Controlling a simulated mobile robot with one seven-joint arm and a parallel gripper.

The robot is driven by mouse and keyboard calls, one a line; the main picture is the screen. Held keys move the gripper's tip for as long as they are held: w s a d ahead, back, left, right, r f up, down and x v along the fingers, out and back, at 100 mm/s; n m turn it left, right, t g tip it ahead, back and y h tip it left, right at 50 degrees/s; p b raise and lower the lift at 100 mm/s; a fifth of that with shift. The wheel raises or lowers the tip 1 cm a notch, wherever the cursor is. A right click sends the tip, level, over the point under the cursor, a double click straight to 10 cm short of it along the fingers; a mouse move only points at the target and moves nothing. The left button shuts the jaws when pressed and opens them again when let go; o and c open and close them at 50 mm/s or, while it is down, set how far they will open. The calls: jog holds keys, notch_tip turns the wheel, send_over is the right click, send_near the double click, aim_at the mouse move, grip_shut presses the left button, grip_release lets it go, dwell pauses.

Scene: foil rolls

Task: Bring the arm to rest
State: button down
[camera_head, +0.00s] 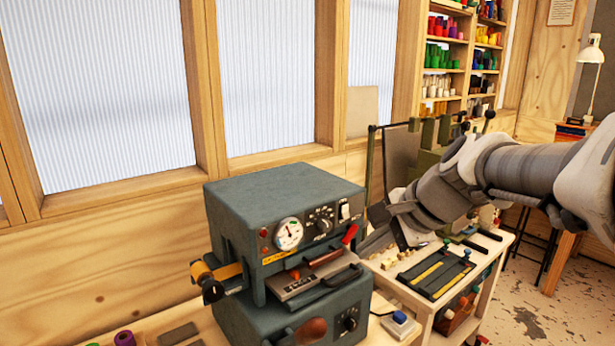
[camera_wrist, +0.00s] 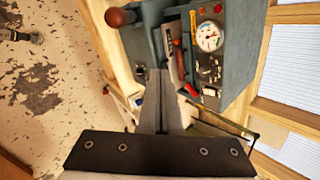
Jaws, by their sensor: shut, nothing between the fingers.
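My arm reaches in from the right in the head view. My gripper (camera_head: 372,243) is beside the right side of the grey-green machine (camera_head: 285,200). In the wrist view the two fingers of my gripper (camera_wrist: 159,78) lie together with nothing between them. The machine also shows in the wrist view (camera_wrist: 234,62), with its round gauge and red-handled lever beyond the fingertips. A gold-orange foil roll (camera_head: 229,271) sits on the machine's left side. I cannot tell whether the fingertips touch the machine.
A pale side table (camera_head: 408,297) under my arm carries a dark tray (camera_head: 437,274) with yellow strips and small loose pieces. Green upright fixtures (camera_head: 430,138) stand behind my arm. Shelves of coloured rolls (camera_head: 446,55) are at the back. Open floor (camera_head: 530,285) lies at right.

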jog(key=s+d+f+n+h, duration=0.1)
jog(key=s+f+n+h, duration=0.1)
jog(key=s+n, duration=0.5)
jog(key=s+d+f+n+h, duration=0.2)
jog(key=s+n, duration=0.5)
jog(key=s, duration=0.4)
jog(key=shift+s+d+f+g+h, duration=0.3)
jog(key=shift+s+f+h, duration=0.1)
jog(key=shift+f, duration=0.5)
